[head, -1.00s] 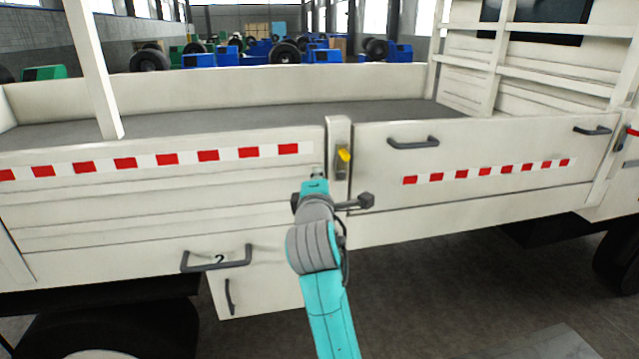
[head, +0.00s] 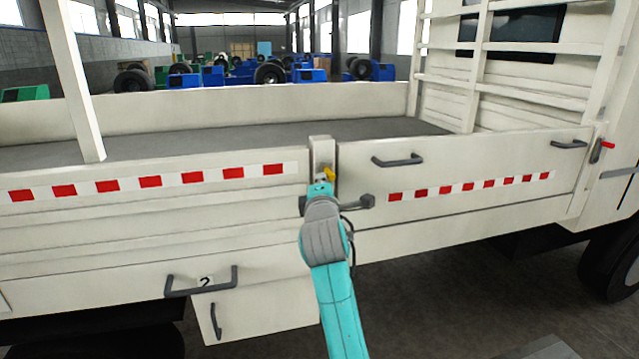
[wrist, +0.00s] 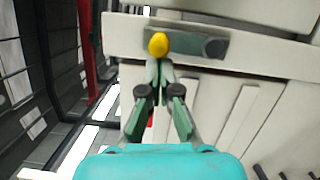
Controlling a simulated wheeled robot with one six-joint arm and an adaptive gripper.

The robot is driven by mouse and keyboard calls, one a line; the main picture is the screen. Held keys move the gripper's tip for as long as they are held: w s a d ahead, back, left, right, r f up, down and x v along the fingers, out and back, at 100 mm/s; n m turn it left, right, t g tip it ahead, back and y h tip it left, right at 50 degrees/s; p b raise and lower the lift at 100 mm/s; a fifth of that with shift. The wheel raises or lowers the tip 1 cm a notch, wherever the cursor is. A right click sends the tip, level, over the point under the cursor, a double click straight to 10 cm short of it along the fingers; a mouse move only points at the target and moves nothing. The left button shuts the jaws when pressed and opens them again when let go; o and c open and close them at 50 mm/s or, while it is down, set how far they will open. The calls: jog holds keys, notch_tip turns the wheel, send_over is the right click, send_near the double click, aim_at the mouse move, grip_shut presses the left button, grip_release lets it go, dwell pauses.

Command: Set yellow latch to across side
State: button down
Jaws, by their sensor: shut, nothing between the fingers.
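The yellow latch (head: 327,174) is on the post between the two side panels of the truck bed. In the head view my arm hides most of it and only its top shows. In the wrist view its rounded yellow end (wrist: 158,44) is on a grey-green plate (wrist: 190,46), straight in front of my fingertips. My gripper (wrist: 159,64) is shut and empty, its tips at or very near the latch; I cannot tell whether they touch it. In the head view my gripper (head: 320,185) is in front of the post, mostly hidden by my wrist.
A red-handled latch (head: 602,146) is on the far right post. Dark handles (head: 398,160) stick out from the right panel, and a larger handle (head: 201,283) from the lower left. The white truck side (head: 130,235) stands close before my arm.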

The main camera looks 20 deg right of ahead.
jog(key=shift+d+r+m, duration=0.2)
jog(key=shift+d+m, duration=0.15)
jog(key=shift+m, duration=0.35)
jog(key=shift+d+r+m+g, duration=0.15)
jog(key=shift+d+m+g, duration=0.25)
jog(key=shift+d+m, duration=0.55)
jog(key=d+f+m+g+y, duration=0.1)
jog(key=d+f+m+y, duration=0.2)
jog(key=d+m, duration=0.3)
jog(key=m, duration=0.5)
jog(key=shift+d+f+g+y, duration=0.2)
jog(key=shift+f+g+y, duration=0.1)
jog(key=shift+f+g, duration=0.1)
jog(key=shift+d+f+m, duration=0.1)
jog(key=shift+f+m, duration=0.1)
jog(key=shift+m, duration=0.05)
